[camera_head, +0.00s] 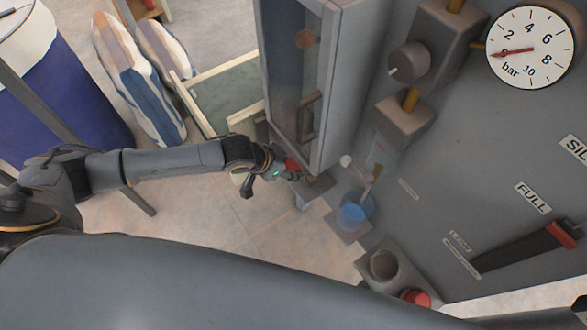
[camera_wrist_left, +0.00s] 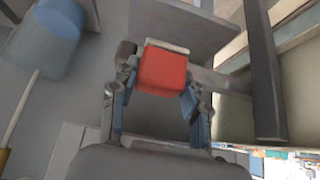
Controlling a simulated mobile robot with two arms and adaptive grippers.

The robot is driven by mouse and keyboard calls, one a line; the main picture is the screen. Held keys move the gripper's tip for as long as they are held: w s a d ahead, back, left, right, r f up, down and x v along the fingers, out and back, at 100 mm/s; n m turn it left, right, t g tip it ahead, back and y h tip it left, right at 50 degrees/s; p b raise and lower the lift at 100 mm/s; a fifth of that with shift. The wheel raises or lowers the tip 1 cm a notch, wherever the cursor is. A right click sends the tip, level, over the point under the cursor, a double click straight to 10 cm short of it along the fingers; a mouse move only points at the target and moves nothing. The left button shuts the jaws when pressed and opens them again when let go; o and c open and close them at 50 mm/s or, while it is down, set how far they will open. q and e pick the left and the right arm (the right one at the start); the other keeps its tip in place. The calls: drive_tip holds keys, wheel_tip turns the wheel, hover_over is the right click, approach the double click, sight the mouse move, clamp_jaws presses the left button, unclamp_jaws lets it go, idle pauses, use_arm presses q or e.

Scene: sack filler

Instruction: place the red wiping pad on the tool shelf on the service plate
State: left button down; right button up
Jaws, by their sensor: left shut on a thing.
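The red wiping pad (camera_head: 292,165) is at the tip of my left gripper (camera_head: 284,172), beside the lower corner of the grey cabinet. In the left wrist view the red pad (camera_wrist_left: 162,70) sits between the two fingers of my left gripper (camera_wrist_left: 158,95), which is shut on it. A pale strip runs along the pad's far edge. A small grey-brown ledge (camera_head: 318,187) shows just beyond the gripper; a flat grey surface (camera_wrist_left: 178,28) lies behind the pad in the wrist view. I cannot tell whether the pad touches either.
A blue cup (camera_head: 353,213) with a brush-like tool stands on a small bracket to the right; the blue container (camera_wrist_left: 48,38) also shows in the wrist view. The cabinet door with its handle (camera_head: 308,118) is close above. A holder with a red button (camera_head: 416,298) is lower right.

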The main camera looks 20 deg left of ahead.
sight(292, 166)
use_arm(q)
drive_tip(key=w+f, duration=0.1)
drive_tip(key=f, duration=0.1)
drive_tip(key=w+f, duration=0.2)
drive_tip(key=shift+a+f, duration=0.15)
drive_tip(key=shift+w+f, duration=0.4)
drive_tip(key=shift+f, duration=0.05)
drive_tip(key=shift+w+f, duration=0.1)
drive_tip(key=shift+f, duration=1.55)
use_arm(e)
drive_tip(key=shift+w+d+f, duration=0.1)
drive_tip(key=shift+d+f, duration=0.05)
drive_tip(key=shift+d, duration=0.4)
drive_tip(key=shift+f, duration=0.1)
use_arm(q)
drive_tip(key=c, duration=0.7)
unclamp_jaws()
drive_tip(key=shift+f, duration=0.1)
drive_tip(key=shift+o, duration=0.2)
use_arm(e)
drive_tip(key=shift+a, duration=0.1)
